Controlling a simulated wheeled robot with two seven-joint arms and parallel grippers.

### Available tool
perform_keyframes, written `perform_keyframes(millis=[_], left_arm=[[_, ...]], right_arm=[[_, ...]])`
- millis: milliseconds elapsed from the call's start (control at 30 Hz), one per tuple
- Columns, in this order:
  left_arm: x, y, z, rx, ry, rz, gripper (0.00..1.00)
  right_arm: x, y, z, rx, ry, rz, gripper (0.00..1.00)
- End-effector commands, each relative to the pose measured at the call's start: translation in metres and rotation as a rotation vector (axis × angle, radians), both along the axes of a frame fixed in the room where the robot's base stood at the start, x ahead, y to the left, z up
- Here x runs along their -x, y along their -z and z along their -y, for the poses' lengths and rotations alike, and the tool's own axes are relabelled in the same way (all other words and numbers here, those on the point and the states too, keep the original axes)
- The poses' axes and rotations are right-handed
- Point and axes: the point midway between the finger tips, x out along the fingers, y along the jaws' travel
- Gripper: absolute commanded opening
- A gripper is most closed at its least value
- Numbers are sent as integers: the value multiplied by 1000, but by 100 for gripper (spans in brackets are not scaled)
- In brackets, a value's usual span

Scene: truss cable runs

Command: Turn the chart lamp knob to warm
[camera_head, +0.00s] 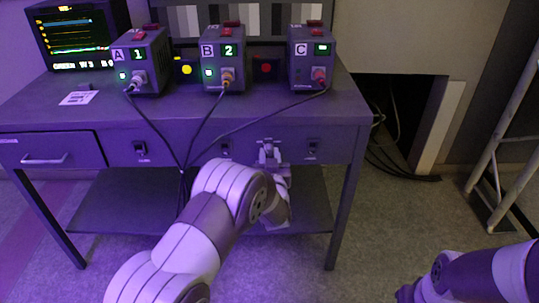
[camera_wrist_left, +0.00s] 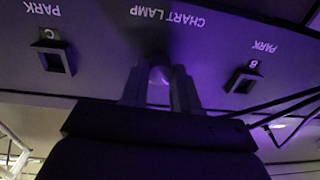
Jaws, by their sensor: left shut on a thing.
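The chart lamp knob (camera_wrist_left: 158,75) is on the front panel of the desk, under the printed words CHART LAMP, which show upside down in the left wrist view. My left gripper (camera_wrist_left: 160,88) has its two fingers on either side of the knob and is shut on it. In the head view my left gripper (camera_head: 267,150) is at the desk front, between two dark park sockets, and hides the knob. The knob's pointer and setting marks cannot be made out.
Park socket C (camera_wrist_left: 55,60) and park socket B (camera_wrist_left: 243,79) flank the knob. Boxes A (camera_head: 141,62), B (camera_head: 223,59) and C (camera_head: 311,58) stand on the desk (camera_head: 60,112). Their cables hang over its front edge, left of my gripper. A grey-striped chart (camera_head: 255,20) stands behind.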

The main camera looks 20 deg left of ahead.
Motion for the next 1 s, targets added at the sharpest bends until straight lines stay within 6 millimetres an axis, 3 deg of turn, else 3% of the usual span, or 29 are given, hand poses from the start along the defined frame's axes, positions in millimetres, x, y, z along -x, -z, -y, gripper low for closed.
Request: perform_keyframes(millis=[500,1000], left_arm=[[1,-2,0,-418,1,-123,0],[1,1,0,-699,2,-204,0]], right_arm=[[0,-36,0,0,0,0,43],[0,-52,0,0,0,0,43]])
